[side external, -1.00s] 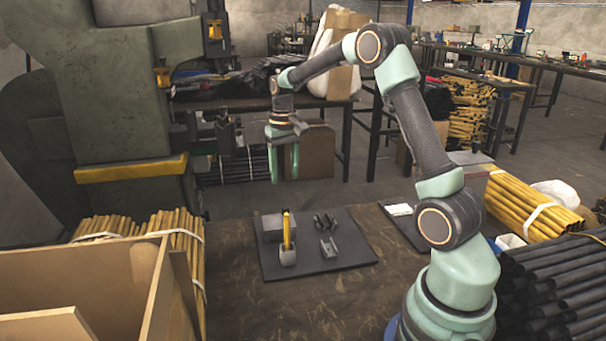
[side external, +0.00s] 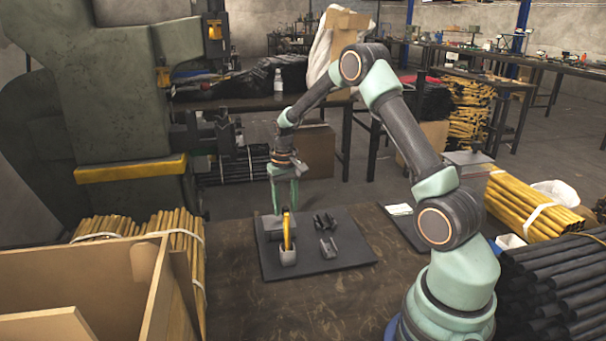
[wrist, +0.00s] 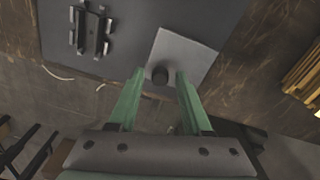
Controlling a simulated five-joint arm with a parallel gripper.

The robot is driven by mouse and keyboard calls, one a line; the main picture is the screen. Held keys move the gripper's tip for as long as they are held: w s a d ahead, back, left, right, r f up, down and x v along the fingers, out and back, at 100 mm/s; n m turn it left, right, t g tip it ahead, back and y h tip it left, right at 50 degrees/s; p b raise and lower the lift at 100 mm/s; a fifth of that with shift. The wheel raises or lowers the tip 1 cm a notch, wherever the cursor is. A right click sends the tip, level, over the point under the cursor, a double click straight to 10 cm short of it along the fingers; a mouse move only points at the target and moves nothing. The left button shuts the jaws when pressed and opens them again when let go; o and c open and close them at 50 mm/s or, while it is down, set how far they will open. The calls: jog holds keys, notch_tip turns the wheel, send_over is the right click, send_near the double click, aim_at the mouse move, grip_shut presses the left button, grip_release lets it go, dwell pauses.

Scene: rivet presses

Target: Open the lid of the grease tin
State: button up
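The grease tin is a grey square box at the back left of the dark mat, seen in the side view (side external: 271,228). In the wrist view its flat grey lid (wrist: 188,55) lies on the tin, with a round dark knob (wrist: 160,76) near the edge closest to me. My gripper (side external: 284,209) points down over the tin. In the wrist view my gripper (wrist: 160,74) is open, with the green fingers on either side of the knob and a gap to each. I cannot tell exactly how far the tips are above the lid.
The dark mat (side external: 345,262) also holds a grey cup (side external: 287,257) with a yellow-handled tool just in front of the tin, and dark metal brackets (side external: 327,222) to its right. A wooden crate (side external: 90,275) stands front left; the green press (side external: 125,90) stands behind.

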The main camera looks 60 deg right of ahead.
grip_shut()
jog(key=shift+r, duration=0.1)
dwell(1.1)
